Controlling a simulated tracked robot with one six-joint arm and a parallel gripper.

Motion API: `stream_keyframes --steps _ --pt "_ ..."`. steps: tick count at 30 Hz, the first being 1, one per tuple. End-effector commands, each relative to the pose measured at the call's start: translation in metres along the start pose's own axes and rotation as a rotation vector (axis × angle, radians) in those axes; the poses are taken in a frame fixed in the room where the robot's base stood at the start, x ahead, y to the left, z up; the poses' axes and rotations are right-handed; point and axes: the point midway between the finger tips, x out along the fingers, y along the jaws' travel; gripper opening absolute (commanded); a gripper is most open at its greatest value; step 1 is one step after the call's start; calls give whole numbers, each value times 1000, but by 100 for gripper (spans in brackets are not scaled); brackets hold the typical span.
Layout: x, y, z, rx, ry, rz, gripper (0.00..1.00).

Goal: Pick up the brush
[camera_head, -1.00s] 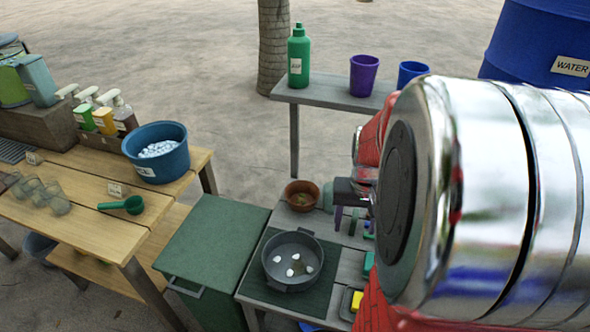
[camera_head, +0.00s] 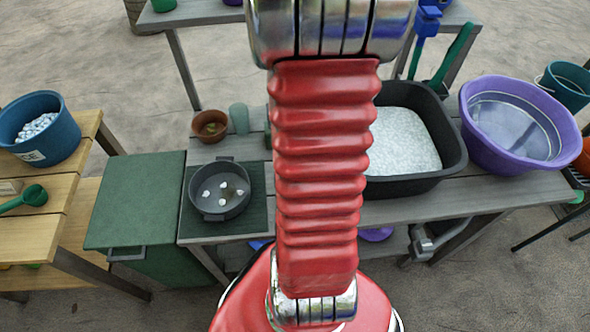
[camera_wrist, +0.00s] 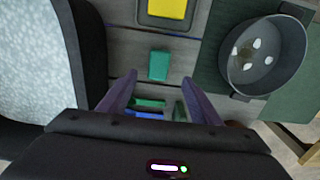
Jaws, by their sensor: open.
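No thing in view is clearly recognisable as the brush. In the wrist view my gripper (camera_wrist: 160,77) is open and empty above the grey wooden worktop. A small green block (camera_wrist: 158,65) shows between and beyond its fingertips. Green strips (camera_wrist: 148,102) and a blue strip (camera_wrist: 150,115) lie deeper between the fingers, partly covered by my gripper; I cannot tell what they are. In the head view my red arm hides the gripper and this part of the worktop. A blue long-handled tool (camera_head: 425,28) and a green one (camera_head: 455,55) hang at the rear shelf.
A dark pan (camera_head: 219,189) with white pieces stands left of my arm, also in the wrist view (camera_wrist: 263,55). A black tub (camera_head: 448,138) of pale grains and a purple basin (camera_head: 515,125) stand right. A yellow item (camera_wrist: 167,8) sits in a tray.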

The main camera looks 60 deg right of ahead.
Motion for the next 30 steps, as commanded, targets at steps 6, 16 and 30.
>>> stream_keyframes --steps 6,16,30 --pt "31 0 1 -1 -3 0 58" --pt "62 0 0 -1 -1 0 58" --pt "68 0 0 0 -2 0 58"
